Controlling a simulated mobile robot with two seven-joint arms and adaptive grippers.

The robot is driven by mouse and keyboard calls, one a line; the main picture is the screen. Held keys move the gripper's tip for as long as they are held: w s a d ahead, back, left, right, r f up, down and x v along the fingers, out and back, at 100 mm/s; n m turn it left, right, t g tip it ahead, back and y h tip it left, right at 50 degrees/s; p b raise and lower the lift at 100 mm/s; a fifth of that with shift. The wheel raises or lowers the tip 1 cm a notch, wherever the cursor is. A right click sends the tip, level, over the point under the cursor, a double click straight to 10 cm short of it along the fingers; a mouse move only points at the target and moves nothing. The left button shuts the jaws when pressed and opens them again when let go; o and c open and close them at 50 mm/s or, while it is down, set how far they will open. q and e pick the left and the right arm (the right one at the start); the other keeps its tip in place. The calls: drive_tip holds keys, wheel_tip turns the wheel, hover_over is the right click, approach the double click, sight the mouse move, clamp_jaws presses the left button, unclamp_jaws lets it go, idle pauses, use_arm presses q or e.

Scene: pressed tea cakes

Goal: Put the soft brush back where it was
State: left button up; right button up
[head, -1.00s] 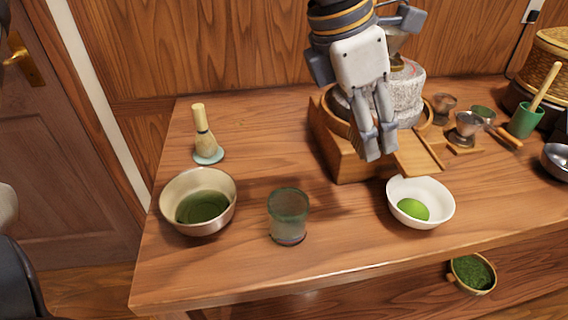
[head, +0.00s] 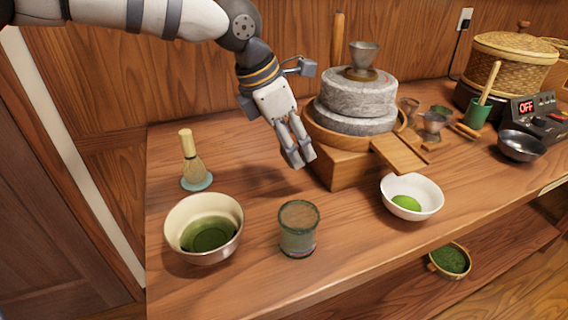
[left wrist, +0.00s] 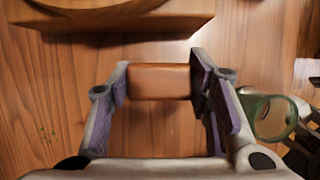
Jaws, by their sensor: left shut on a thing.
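My left gripper (head: 298,160) is in the air in front of the left side of the stone mill (head: 355,100), pointing down. In the left wrist view, my left gripper (left wrist: 160,85) is shut on a smooth brown piece, which I take to be the soft brush (left wrist: 160,82). Only its brown face shows there; bristles are not visible. In the head view the fingers hide it. The mill's wooden base (head: 345,172) is just right of the fingers; it also shows at the top of the wrist view (left wrist: 125,20). My right gripper is not in view.
A bamboo whisk (head: 193,165), a bowl of green tea (head: 172,222) and a green glass cup (head: 298,238) stand left and in front. A white bowl (head: 428,208) sits under the mill's chute. Small cups, a steamer (head: 515,60) and a dark bowl stand right. Bare table lies behind the cup.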

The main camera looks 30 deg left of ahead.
sight(290, 176)
use_arm(q)
drive_tip(key=f, duration=0.1)
drive_tip(key=a+f, duration=0.1)
drive_tip(key=f, duration=0.1)
drive_tip(key=w+a+f, duration=0.1)
drive_tip(key=f, duration=0.1)
drive_tip(key=shift+a+f, duration=0.2)
drive_tip(key=shift+f, duration=0.3)
drive_tip(key=shift+f, duration=0.15)
drive_tip(key=o, duration=1)
